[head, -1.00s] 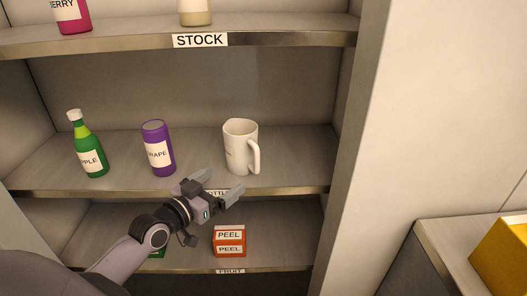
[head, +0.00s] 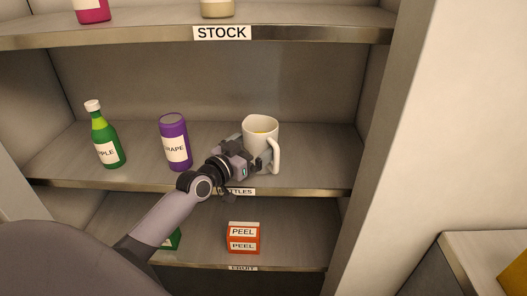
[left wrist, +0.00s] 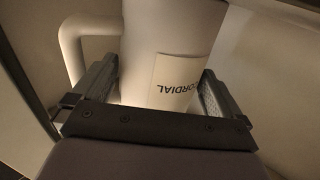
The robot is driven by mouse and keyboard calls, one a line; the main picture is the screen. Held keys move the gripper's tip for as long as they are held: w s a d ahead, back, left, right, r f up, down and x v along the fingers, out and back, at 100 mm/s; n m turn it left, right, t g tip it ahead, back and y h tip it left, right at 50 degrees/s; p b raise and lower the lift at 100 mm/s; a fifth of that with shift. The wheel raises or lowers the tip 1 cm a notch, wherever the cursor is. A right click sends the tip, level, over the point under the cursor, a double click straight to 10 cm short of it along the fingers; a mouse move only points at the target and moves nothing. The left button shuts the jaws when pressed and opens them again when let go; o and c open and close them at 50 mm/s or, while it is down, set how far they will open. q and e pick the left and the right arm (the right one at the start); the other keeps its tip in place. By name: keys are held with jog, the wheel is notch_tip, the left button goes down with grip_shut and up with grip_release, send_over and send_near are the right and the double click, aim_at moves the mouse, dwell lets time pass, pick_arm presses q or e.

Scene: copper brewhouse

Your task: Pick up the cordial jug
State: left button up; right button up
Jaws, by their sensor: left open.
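The cordial jug (head: 262,128) is a white jug with a handle on its right side, standing upright on the middle shelf. My left gripper (head: 256,158) is at the jug's lower front. In the left wrist view the left gripper (left wrist: 157,90) is open, with one finger on each side of the jug body and the handle beyond the left finger. I cannot tell whether the fingers touch it.
A purple grape can (head: 174,142) and a green apple bottle (head: 104,135) stand left of the jug on the middle shelf (head: 60,150). An orange peel box (head: 243,238) sits on the shelf below. The upper shelf's edge (head: 130,40) and the right side wall bound the space.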

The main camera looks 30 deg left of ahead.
pick_arm(q)
jog(key=shift+w, duration=0.1)
jog(key=shift+r, duration=0.15)
jog(key=c, duration=1.2)
jog(key=shift+r, duration=0.65)
notch_tip(320, 180, up, 19)
jog(key=p, duration=0.2)
jog(key=shift+f+p, duration=0.15)
jog(key=shift+p, duration=0.25)
